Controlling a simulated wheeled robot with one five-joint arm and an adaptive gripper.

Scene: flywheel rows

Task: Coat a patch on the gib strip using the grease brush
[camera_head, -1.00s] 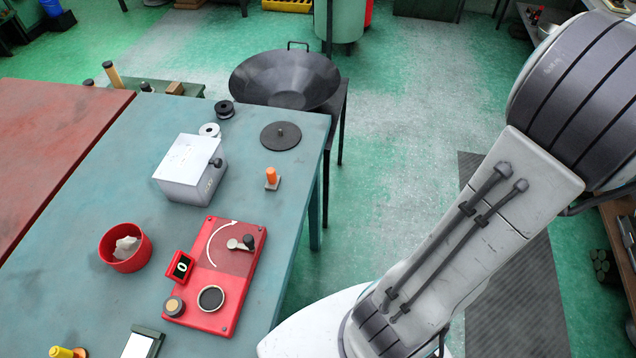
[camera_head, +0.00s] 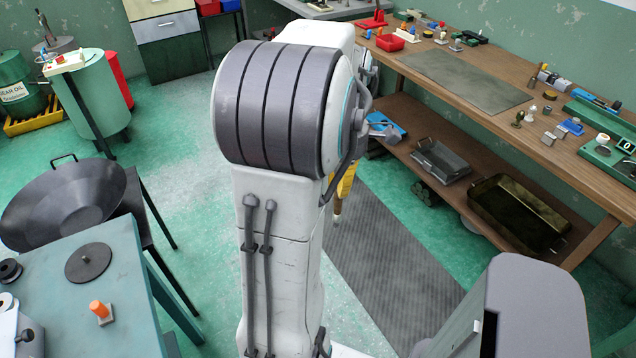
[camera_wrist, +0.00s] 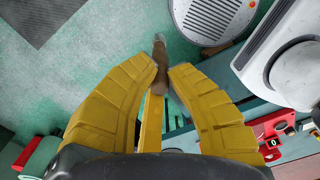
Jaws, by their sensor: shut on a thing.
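My gripper (camera_wrist: 163,72) is shut on the grease brush (camera_wrist: 160,80), which has a brown handle. The brush lies between the two yellow fingertips, with its end pointing up the wrist picture, over the green floor. In the head view, part of my yellow gripper (camera_head: 345,182) shows behind my arm, with the brush (camera_head: 337,207) hanging below it above the floor. I cannot make out the gib strip for certain in either view.
A wooden bench (camera_head: 590,165) with several small items and a grey mat (camera_head: 470,80) stands at right. Trays (camera_head: 515,215) lie on its lower shelf. The teal table (camera_head: 110,320) and black pan (camera_head: 65,205) are at left. Open floor lies between.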

